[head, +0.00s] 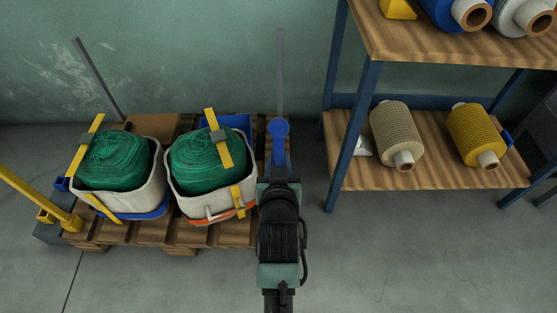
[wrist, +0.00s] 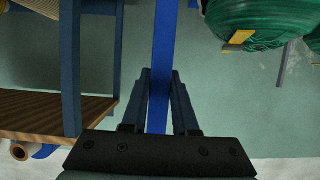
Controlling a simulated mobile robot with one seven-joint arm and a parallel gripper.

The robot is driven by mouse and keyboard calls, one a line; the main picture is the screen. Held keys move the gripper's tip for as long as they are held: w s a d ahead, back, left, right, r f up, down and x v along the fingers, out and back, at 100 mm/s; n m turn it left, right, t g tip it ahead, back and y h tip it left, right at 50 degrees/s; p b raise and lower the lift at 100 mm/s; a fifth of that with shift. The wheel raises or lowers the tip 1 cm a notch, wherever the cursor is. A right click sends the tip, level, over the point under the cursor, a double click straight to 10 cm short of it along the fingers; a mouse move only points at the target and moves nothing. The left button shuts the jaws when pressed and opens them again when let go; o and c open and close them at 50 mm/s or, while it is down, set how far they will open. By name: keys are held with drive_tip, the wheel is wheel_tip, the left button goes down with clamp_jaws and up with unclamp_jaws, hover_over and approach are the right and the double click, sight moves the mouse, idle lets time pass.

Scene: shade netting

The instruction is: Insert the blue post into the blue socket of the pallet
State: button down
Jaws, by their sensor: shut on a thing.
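The blue post (head: 278,150) shows in the head view just beyond my gripper, with a round cap at its far end. In the wrist view the blue post (wrist: 163,55) runs down between the two fingers of my gripper (wrist: 159,82), which is shut on it. The wooden pallet (head: 140,229) lies to the left of my arm, bearing two loaded baskets. The blue socket cannot be made out; the pallet's front right corner is hidden behind my arm, and the post's lower end is hidden too.
A yellow post (head: 22,187) stands at the pallet's front left, with grey posts at the back left (head: 98,80) and back right (head: 280,70). White baskets (head: 190,190) hold green netting (head: 113,160). A shelf rack (head: 366,120) with rolls stands to the right. Floor at front right is clear.

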drive_tip(key=shift+f+b, duration=1.05)
drive_tip(key=shift+f, duration=1.95)
drive_tip(key=shift+f+b, duration=0.65)
drive_tip(key=shift+f, duration=0.3)
drive_tip(key=shift+f+b, duration=0.65)
drive_tip(key=shift+f, duration=0.2)
drive_tip(key=c, duration=0.6)
unclamp_jaws()
drive_tip(key=shift+f, duration=0.1)
